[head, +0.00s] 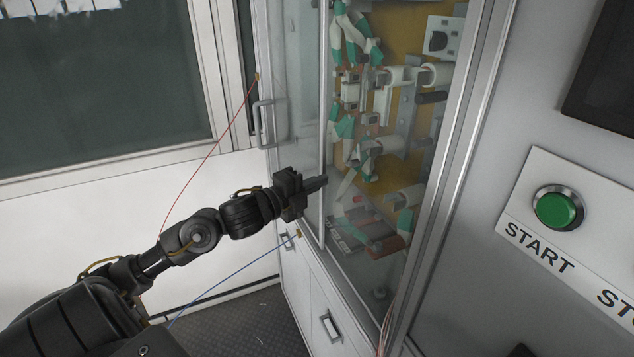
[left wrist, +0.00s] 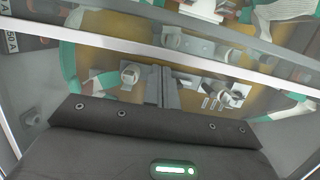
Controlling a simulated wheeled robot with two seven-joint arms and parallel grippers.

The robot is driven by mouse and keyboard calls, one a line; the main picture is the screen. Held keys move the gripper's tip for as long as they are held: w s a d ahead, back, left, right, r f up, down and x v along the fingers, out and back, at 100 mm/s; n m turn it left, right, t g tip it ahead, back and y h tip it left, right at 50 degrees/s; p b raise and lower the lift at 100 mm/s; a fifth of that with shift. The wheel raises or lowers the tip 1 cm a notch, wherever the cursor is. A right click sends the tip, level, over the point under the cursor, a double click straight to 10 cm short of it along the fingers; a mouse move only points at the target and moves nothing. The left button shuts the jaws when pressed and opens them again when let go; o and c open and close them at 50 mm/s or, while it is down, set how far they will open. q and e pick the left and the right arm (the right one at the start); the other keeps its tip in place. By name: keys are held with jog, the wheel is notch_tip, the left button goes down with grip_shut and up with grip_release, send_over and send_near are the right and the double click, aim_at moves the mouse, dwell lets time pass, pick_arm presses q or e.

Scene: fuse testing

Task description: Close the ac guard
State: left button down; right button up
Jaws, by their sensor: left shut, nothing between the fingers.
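The ac guard (head: 323,120) appears to be the clear glass panel with a thin metal edge at the front of the cabinet. My left gripper (head: 318,183) is shut and empty, with its fingertips at this metal edge in the head view. Whether they touch it, I cannot tell. In the left wrist view the closed fingers (left wrist: 162,86) point towards a pale metal bar (left wrist: 150,48) that crosses the picture. My right gripper is in neither view.
Behind the glass are white and green fittings (head: 365,150) on a yellowish board. A grey handle (head: 263,123) is on the cabinet's left side. A green START button (head: 558,209) is at the right. A red wire (head: 207,157) and a blue wire (head: 235,281) run near my left arm.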

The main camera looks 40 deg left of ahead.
pick_arm(q)
jog(key=a, duration=0.1)
jog(key=w+a, duration=0.2)
jog(key=shift+a+b, duration=0.4)
jog(key=shift+w+a, duration=0.1)
jog(key=shift+a, duration=0.1)
jog(key=b, duration=0.3)
send_near(317, 170)
jog(key=s+d, duration=0.3)
jog(key=s, duration=0.2)
jog(key=shift+w+d+r, duration=0.1)
jog(key=shift+w, duration=0.1)
